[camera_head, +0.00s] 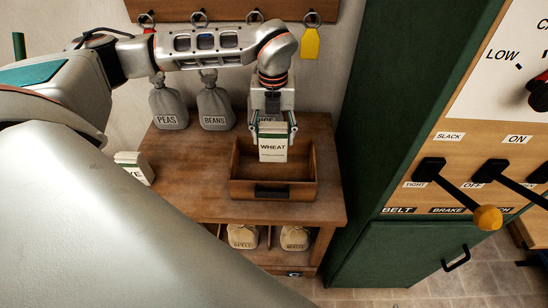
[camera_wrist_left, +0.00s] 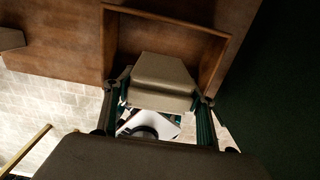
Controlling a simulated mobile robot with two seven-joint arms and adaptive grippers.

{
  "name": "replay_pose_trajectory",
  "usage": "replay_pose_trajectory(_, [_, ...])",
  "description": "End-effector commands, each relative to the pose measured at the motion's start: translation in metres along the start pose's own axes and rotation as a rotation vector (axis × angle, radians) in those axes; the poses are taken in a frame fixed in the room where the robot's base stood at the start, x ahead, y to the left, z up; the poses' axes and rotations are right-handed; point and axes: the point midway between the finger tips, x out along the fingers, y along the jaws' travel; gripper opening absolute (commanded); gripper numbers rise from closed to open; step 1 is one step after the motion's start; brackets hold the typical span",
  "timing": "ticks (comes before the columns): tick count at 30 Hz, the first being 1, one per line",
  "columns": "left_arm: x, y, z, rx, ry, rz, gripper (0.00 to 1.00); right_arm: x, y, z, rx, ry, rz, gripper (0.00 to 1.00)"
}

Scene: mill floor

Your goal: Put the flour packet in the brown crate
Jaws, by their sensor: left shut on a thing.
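The flour packet (camera_head: 273,148), white with a green band and the word WHEAT, is held upright by my left gripper (camera_head: 273,128). The gripper is shut on its upper part, a finger on each side. The packet appears over the back middle of the open brown crate (camera_head: 247,190); the head view does not show clearly how far its bottom is above the crate floor. In the left wrist view the packet (camera_wrist_left: 162,82) sits between the fingers, with the crate wall (camera_wrist_left: 110,40) around its far side. My right gripper is not in view.
A second white packet (camera_head: 133,168), its label partly hidden, stands on the left of the wooden bench (camera_head: 200,190). Grey sacks marked PEAS (camera_head: 168,108) and BEANS (camera_head: 215,108) stand behind. A green cabinet (camera_head: 385,100) with levers (camera_head: 455,195) rises close on the right.

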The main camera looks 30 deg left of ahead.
Motion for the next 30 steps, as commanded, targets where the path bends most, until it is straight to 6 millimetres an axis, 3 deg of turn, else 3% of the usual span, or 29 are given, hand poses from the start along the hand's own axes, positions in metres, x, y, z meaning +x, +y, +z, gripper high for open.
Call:
replay_pose_trajectory(6, [0.040, 0.000, 0.000, 0.000, 0.001, 0.000, 0.22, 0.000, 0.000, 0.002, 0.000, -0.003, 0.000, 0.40])
replay_pose_trajectory(14, [0.056, 0.000, 0.000, 0.001, 0.001, -0.001, 0.22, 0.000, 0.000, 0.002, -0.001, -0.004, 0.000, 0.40])
replay_pose_trajectory(21, [0.088, 0.000, 0.000, 0.000, 0.001, 0.000, 0.22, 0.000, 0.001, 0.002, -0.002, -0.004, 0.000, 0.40])
replay_pose_trajectory(30, [0.091, 0.000, 0.000, 0.000, -0.001, -0.001, 0.22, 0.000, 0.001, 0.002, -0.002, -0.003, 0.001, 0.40])
